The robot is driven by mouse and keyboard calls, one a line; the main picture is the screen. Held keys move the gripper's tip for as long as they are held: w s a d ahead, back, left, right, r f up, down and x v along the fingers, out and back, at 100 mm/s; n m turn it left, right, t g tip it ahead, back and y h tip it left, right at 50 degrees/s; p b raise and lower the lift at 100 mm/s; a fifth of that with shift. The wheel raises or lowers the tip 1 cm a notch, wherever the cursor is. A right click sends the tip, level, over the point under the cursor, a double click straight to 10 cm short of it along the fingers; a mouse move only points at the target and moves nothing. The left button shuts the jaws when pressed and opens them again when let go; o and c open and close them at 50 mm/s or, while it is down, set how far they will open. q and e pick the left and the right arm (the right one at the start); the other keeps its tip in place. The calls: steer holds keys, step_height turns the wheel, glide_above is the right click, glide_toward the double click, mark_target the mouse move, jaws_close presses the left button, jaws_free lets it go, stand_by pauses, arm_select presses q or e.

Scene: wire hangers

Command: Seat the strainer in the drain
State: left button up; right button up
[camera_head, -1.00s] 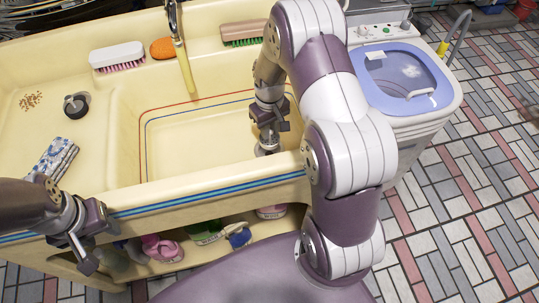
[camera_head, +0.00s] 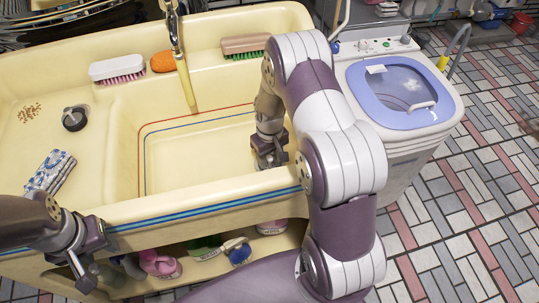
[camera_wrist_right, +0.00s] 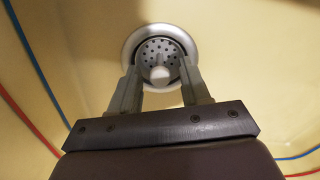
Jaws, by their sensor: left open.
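The strainer (camera_wrist_right: 161,50) shows in the right wrist view as a grey perforated disc with a pale central knob (camera_wrist_right: 159,73). It lies inside the shiny metal ring of the drain (camera_wrist_right: 134,46) in the basin floor; I cannot tell how deep it sits. My right gripper (camera_wrist_right: 160,76) is open, with one finger on each side of the knob and gaps between. In the head view my right gripper (camera_head: 268,160) is low in the basin and hides the drain and strainer. My left gripper (camera_head: 92,266) is open and empty in front of the sink's front edge.
The cream sink (camera_head: 200,152) has a faucet (camera_head: 182,65) over its basin. A dark round plug (camera_head: 75,118) and a folded cloth (camera_head: 50,172) lie on the left drainboard. Brushes (camera_head: 117,69) and an orange sponge (camera_head: 163,62) line the back ledge. A washing machine (camera_head: 400,90) stands at right.

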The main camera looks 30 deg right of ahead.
mark_target(270, 157)
step_height(270, 157, up, 12)
steer(key=p, duration=0.2)
steer(key=shift+r+p, duration=0.25)
steer(key=shift+p, duration=0.15)
